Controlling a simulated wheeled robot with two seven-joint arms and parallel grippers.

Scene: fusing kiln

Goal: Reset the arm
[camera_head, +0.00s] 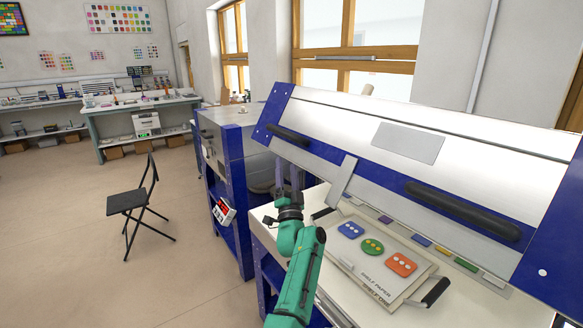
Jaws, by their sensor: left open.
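My left gripper (289,174) is at the end of my green arm, which comes up from the bottom middle. Its fingers point up, open, with nothing visible between them. It is at the left front of the kiln, below the left black handle (288,135) of the raised kiln lid (345,120). Whether it touches the kiln cannot be told. To its right, a pale shelf board (345,268) marked "SHELF PAPER" carries a blue piece (350,230), a green piece (372,247) and an orange piece (401,264). My right gripper is not in view.
A second black lid handle (462,210) is at the right. Small coloured pieces lie along the back of the kiln bed. A blue cabinet (228,170) with a red-and-white control box (223,212) stands at left. A black folding chair (138,203) stands on otherwise open floor.

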